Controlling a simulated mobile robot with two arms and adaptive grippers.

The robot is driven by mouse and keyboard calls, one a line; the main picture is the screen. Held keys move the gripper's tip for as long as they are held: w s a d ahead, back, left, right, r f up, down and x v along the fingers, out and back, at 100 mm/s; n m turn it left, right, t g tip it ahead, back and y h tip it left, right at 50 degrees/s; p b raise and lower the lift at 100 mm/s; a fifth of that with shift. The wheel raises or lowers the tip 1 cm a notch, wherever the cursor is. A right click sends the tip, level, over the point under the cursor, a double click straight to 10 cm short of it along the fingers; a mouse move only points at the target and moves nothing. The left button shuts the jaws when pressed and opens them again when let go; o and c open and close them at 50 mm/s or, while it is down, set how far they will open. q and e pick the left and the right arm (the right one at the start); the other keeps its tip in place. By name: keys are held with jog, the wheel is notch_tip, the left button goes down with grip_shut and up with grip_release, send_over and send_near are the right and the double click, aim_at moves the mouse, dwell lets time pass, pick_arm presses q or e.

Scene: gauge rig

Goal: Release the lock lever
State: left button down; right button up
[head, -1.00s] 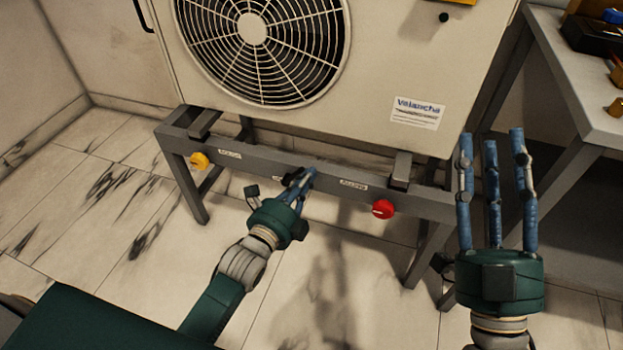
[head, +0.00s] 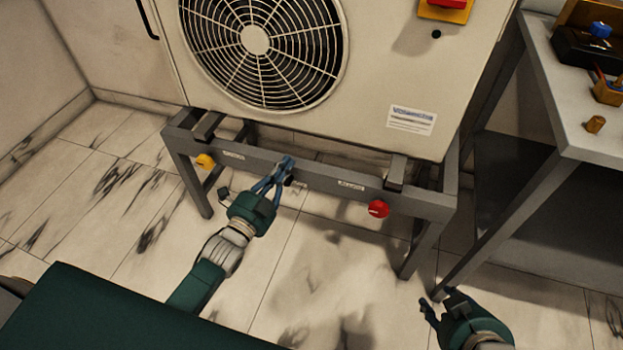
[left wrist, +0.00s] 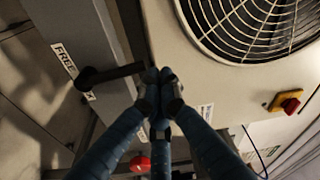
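The black lock lever (left wrist: 112,74) shows in the left wrist view, standing out from a dark pivot beside a white label on the grey frame rail. Its free end reaches my left fingertips. In the head view the lever (head: 288,181) is a small dark piece, mostly covered by my fingers. My left gripper (head: 282,165) is at the middle of the rail; in its wrist view the blue fingers (left wrist: 160,77) are drawn together at the tips. They look against the lever's end, not clearly around it. My right gripper (head: 436,297) is low at the right, fingers apart, empty, partly cut off.
The rail (head: 320,183) carries a yellow knob (head: 205,161) at left and a red knob (head: 378,208) at right. A fan unit (head: 385,60) with a red-and-yellow switch (head: 446,8) stands above. A workbench (head: 575,110) with tools is at right. The floor in front is open.

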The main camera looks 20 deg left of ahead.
pick_arm(q)
jog(key=shift+w+a+f+n+t+y+p, duration=0.1)
jog(key=shift+a+f+n+p, duration=0.1)
jog(key=shift+a+n, duration=0.7)
jog(key=shift+s+a+f+n+t+y+p, duration=0.1)
jog(key=shift+a+f+n, duration=0.1)
jog(key=shift+a+n, duration=0.7)
jog(key=shift+w+a+f+n+t+y+p, duration=0.1)
jog(key=shift+a+f+n, duration=0.1)
jog(key=shift+a+n, duration=0.7)
pick_arm(e)
jog(key=s+d+f+g, duration=0.2)
jog(key=s+g, duration=0.1)
jog(key=s, duration=0.3)
jog(key=shift+s+f+h, duration=0.2)
jog(key=shift+s+h, duration=0.05)
jog(key=shift+h, duration=0.15)
pick_arm(q)
jog(key=shift+r, duration=0.1)
pick_arm(e)
jog(key=shift+r, duration=0.1)
